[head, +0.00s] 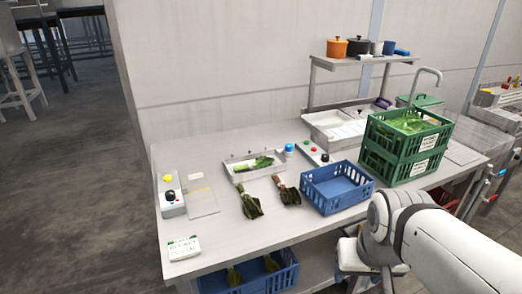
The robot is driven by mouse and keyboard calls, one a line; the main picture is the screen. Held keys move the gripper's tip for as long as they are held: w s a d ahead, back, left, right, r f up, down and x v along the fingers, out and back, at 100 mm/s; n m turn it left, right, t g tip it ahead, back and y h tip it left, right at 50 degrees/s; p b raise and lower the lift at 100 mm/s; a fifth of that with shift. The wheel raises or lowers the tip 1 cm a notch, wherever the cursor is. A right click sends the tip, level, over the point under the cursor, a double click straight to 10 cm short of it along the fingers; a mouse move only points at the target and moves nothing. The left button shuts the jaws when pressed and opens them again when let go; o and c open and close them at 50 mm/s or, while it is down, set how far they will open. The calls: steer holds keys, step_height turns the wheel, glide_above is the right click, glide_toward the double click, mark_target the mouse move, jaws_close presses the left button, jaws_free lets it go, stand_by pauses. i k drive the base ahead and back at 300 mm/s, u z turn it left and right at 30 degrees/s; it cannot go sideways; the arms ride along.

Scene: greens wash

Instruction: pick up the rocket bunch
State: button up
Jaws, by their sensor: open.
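Two dark leafy bunches lie on the steel worktop (217,226). The left bunch (250,203) has green stems, and the right bunch (285,192) has reddish-brown stems. A brighter green bunch with a pale stem (255,165) lies in a shallow tray (236,178) behind them. I cannot tell for certain which one is rocket. My white arm enters at the lower right, in front of the worktop. My gripper's fingers do not show, and nothing is seen held.
A blue crate (338,199) stands right of the bunches, beside stacked green crates (380,165). Another blue crate with greens (285,282) sits below.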

mark_target(261, 161)
steer(key=u, duration=0.5)
steer(key=i, duration=1)
steer(key=u, duration=0.4)
steer(key=k, duration=1.25)
steer(key=z, duration=0.5)
steer(key=i, duration=1.35)
steer(key=z, duration=0.05)
